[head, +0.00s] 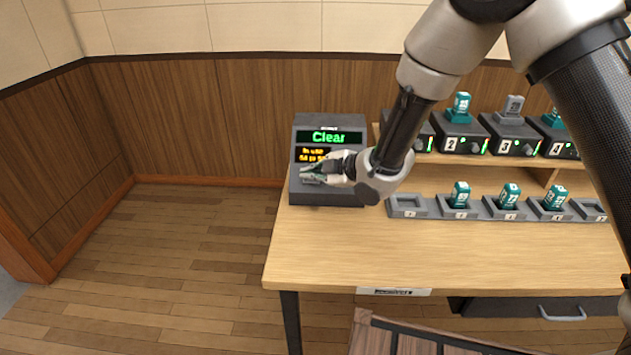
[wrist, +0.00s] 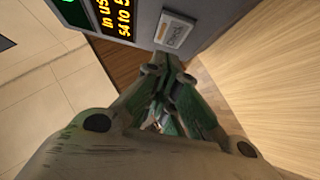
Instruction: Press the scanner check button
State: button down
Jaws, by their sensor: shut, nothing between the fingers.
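The scanner (head: 329,197) is a dark grey box at the left end of the table. Its green display (head: 328,137) reads "Clear", with an amber display (head: 312,154) below it. In the wrist view a pale rectangular check button (wrist: 175,32) sits on the grey scanner face (wrist: 210,15), just beyond my fingertips. My gripper (head: 309,173) is shut and empty in front of the scanner's lower face. In the wrist view my gripper (wrist: 171,72) points towards the button, with a small gap seeming to show between them. In the head view the gripper covers the button area.
Right of the scanner, a row of grey holders (head: 433,215) carries several teal-topped pieces. Behind it, numbered dark units (head: 461,139) stand on a raised wooden shelf. The table (head: 330,245) is clear in front. My arm crosses above the right side.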

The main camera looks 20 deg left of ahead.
jog(key=v, duration=1)
jog(key=shift+s+r, duration=0.25)
